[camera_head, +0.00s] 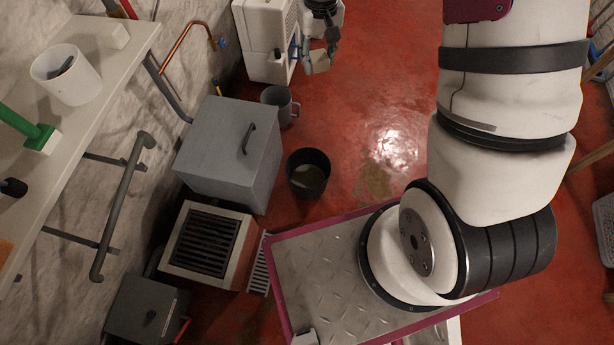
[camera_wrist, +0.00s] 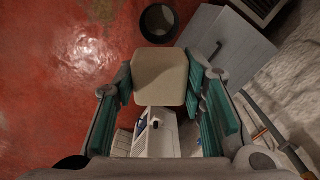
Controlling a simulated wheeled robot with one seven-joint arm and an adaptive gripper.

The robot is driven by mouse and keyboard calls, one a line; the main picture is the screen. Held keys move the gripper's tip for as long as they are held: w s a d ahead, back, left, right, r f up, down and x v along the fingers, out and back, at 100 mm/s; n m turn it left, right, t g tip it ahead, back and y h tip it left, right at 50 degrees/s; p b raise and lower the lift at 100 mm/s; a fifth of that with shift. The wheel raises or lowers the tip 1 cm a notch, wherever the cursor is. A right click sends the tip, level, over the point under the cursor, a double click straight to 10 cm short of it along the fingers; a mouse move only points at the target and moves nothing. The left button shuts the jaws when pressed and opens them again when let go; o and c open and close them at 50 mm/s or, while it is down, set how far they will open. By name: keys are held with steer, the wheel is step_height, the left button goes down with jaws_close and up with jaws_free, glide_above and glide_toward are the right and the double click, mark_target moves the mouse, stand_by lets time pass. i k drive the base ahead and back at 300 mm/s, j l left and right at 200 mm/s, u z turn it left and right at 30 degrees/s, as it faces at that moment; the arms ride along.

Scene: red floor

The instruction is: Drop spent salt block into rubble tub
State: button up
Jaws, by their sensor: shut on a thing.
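The salt block (camera_head: 318,63) is a pale beige block with rounded corners. My gripper (camera_head: 317,52) is at the top of the head view, shut on it and holding it above the red floor. In the wrist view the block (camera_wrist: 160,77) sits between the two green-padded fingers of my gripper (camera_wrist: 160,88). A black round open tub (camera_head: 325,166), which looks like the rubble tub, stands on the floor with some greyish-brown matter inside. It also shows in the wrist view (camera_wrist: 145,27), beyond the block. The block is apart from the tub.
A grey lidded box (camera_head: 205,150) stands left of the tub. A grey mug-like pail (camera_head: 273,96) is just behind the tub, and a white machine (camera_head: 263,45) is farther back. A grated heater-like unit (camera_head: 183,275) stands at lower left. Open red floor lies right of the tub.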

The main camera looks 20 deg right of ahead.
mark_target(311, 180)
steer(key=i+l+u, duration=0.1)
steer(key=l+u, duration=0.15)
steer(key=l, duration=1.5)
